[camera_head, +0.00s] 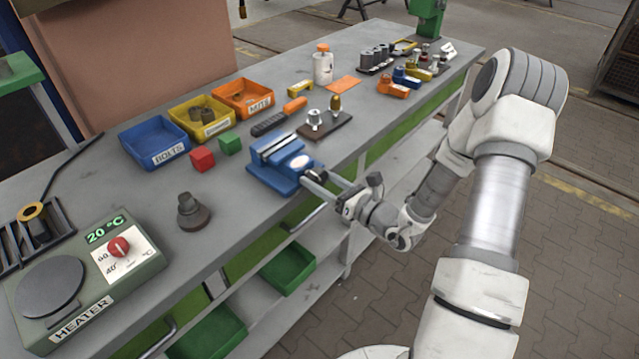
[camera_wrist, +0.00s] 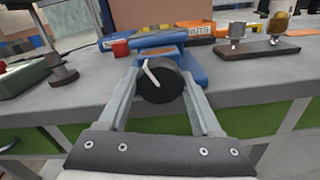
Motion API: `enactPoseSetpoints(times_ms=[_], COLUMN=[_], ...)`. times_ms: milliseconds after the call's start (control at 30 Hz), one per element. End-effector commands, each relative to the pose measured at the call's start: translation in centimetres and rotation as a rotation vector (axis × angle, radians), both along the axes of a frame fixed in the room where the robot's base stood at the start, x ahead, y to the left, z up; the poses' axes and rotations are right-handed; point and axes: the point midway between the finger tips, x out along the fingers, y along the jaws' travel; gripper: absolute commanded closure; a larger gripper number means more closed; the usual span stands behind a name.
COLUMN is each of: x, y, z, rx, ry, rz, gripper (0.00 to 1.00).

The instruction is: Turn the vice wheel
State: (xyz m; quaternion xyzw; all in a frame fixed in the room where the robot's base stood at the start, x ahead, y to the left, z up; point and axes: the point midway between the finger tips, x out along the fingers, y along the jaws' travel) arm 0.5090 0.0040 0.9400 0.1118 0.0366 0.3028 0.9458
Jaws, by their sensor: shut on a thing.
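The blue vice (camera_head: 282,163) is fixed at the front edge of the grey bench, just right of the red and green cubes. In the wrist view the vice (camera_wrist: 158,53) lies straight ahead. Its dark round wheel (camera_wrist: 161,84), with a pale bar across its face, sits between my two fingers. My gripper (camera_head: 318,184) reaches the vice's front from the right. In the wrist view my gripper (camera_wrist: 160,88) is shut on the wheel, one finger at each side. In the head view the wheel is hidden by my fingers.
A red cube (camera_head: 202,159) and a green cube (camera_head: 230,143) stand left of the vice. A dark plate (camera_head: 325,127) with metal parts lies behind it. A blue bin (camera_head: 155,143), the heater (camera_head: 82,275) and a dark stepped part (camera_head: 193,212) are further left. Floor space is free at right.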

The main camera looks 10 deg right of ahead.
Motion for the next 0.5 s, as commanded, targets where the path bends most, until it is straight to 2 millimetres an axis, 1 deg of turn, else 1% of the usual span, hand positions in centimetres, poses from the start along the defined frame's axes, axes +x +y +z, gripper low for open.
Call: enactPoseSetpoints(times_ms=[500], x=[0.01], y=[0.0], z=[-0.34], rx=[-0.4], ry=[-0.29], rz=[0.0], gripper=[0.9])
